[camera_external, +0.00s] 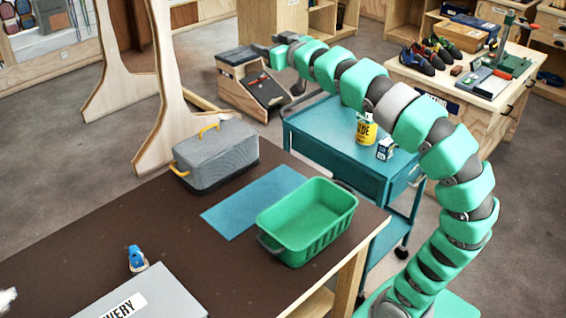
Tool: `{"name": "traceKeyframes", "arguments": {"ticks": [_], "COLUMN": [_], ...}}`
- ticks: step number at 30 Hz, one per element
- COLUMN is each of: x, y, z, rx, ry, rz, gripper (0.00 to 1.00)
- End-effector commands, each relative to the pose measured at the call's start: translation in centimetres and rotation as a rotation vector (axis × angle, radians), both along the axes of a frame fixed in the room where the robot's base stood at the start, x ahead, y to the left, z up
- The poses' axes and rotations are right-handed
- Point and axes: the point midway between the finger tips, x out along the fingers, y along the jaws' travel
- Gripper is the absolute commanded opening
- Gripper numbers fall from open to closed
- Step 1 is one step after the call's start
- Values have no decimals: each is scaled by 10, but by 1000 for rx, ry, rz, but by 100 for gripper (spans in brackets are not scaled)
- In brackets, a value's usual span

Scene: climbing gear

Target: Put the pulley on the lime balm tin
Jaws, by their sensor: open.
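A small blue item with a pale base (137,258), which looks like the pulley, stands on the dark brown table at the lower left. I cannot make out a lime balm tin in this view. My arm arches from the lower right up to the upper left. My gripper (262,50) is at its far end, small and dark, high above the floor and far from the blue item. It is open, and I see nothing held in it.
On the brown table (75,262) are a green bin (287,252), a blue mat (232,222), a grey case with a yellow handle (218,158) and a grey box (165,300). A teal cart (310,148) behind holds a yellow can (366,132) and a small carton (385,150).

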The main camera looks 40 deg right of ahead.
Motion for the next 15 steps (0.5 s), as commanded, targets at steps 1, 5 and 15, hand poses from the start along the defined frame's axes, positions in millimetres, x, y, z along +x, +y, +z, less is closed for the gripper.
{"name": "traceKeyframes", "arguments": {"ticks": [1, 5, 15], "x": [-21, -54, -71], "y": [-3, -5, -2], "z": [4, -1, -6], "rx": [34, 84, 106], "ry": [25, 107, 152], "rz": [14, 59, 96], "gripper": [50, 50, 50]}}
